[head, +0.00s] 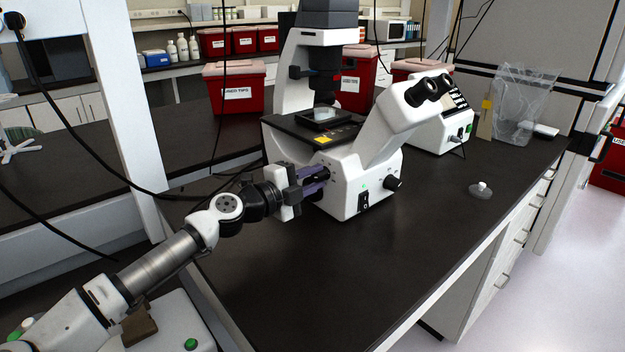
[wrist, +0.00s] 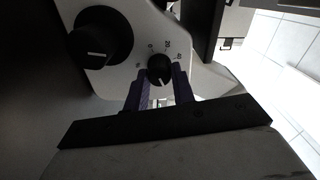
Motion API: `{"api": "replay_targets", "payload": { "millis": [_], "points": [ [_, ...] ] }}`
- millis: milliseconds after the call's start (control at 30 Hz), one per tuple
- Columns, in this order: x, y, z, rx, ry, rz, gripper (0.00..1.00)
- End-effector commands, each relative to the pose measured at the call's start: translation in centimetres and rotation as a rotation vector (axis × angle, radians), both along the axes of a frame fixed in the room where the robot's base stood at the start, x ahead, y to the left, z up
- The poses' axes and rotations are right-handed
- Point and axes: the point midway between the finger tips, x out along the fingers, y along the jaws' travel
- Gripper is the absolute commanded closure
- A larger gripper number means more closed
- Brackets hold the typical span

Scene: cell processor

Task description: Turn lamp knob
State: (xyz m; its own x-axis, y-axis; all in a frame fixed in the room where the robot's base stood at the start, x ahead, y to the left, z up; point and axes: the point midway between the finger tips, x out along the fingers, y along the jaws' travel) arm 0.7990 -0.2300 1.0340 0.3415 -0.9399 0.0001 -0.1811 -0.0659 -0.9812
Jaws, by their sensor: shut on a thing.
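The white microscope (head: 340,188) stands on the black bench, and my gripper (head: 318,180) reaches its lower left side. In the wrist view, a small black knob (wrist: 160,70) with a white pointer line sits on the microscope's white side panel, with printed scale marks around it. My gripper's purple fingers (wrist: 160,88) are on either side of this knob, shut on it. The pointer line points down in the picture. A larger black knob (wrist: 100,42) is to the upper left in the wrist view. In the head view, my gripper hides the small knob.
A black focus knob (head: 393,183) and a power switch (head: 364,199) are on the microscope's front. A white device (head: 440,128) stands behind it. A small clear dish (head: 481,190) lies to the right. The front bench top is clear.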

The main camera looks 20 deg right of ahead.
Motion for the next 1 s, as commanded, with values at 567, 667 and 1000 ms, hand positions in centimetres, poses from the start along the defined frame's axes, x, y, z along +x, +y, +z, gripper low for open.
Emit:
{"api": "replay_targets", "payload": {
  "millis": [567,667,1000],
  "points": [
    [0.0,0.0,0.0,0.000,0.002,0.000,0.53],
    [-0.1,0.4,-0.1,-0.001,0.002,0.001,0.53],
    [-2.2,6.5,-0.4,0.000,0.001,0.004,0.53]
  ]
}}
